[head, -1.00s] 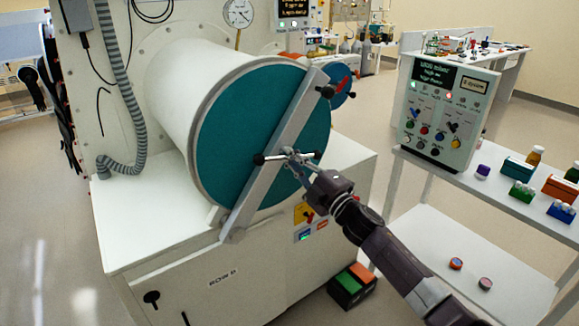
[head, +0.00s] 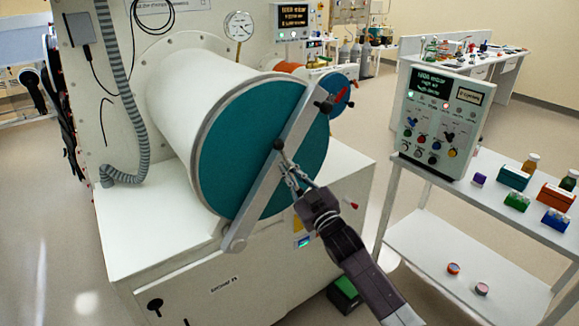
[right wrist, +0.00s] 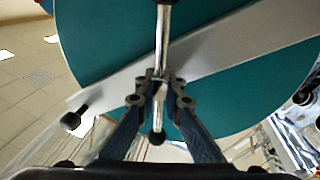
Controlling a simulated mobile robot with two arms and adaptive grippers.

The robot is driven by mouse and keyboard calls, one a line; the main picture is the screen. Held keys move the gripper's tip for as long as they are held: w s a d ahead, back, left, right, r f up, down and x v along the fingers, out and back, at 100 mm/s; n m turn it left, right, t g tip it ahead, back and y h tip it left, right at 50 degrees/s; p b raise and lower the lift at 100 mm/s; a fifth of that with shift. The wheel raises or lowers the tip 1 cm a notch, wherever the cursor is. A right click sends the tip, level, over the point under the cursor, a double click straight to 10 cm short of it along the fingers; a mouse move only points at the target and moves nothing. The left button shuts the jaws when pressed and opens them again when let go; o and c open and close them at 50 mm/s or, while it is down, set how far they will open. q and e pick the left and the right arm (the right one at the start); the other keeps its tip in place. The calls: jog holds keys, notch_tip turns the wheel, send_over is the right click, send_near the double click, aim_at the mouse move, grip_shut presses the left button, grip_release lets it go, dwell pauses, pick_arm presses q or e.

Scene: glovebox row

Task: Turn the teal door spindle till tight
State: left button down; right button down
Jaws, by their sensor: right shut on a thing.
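The teal door (head: 236,145) closes the end of a white cylindrical port, with a grey bar (head: 290,135) slanting across it. The spindle's metal cross-handle (head: 284,157) sits at the middle of the bar, steeply tilted, with a black knob at its upper end. My right gripper (head: 299,188) is shut on the handle's lower part, in front of the door. In the right wrist view the handle (right wrist: 163,40) runs almost upright, and the fingers (right wrist: 160,90) close around it above its lower black knob (right wrist: 157,138). My left gripper is not in view.
A black clamp knob (head: 326,105) sits at the bar's upper end. A smaller teal disc (head: 339,93) stands behind it. At the right, a white cart (head: 475,205) carries a control box (head: 440,120) and several small containers. Floor shows between cabinet and cart.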

jog(key=m+h+p, duration=0.1)
jog(key=m, duration=0.2)
jog(key=m+p, duration=0.2)
jog(key=m, duration=0.2)
jog(key=shift+h, duration=0.4)
jog(key=shift+f+m+g+h+p, duration=0.2)
jog(key=shift+m+p, duration=0.25)
jog(key=shift+m, duration=0.5)
jog(key=shift+r+m+g+h+p, duration=0.1)
jog(key=shift+m+g+p, duration=0.25)
jog(key=shift+m, duration=0.6)
jog(key=shift+f, duration=0.1)
jog(key=c, duration=2)
grip_release()
jog(key=shift+c, duration=0.2)
jog(key=shift+s, duration=0.15)
jog(key=v, duration=1.1)
jog(key=shift+s+d, duration=0.2)
jog(key=shift+s, duration=0.15)
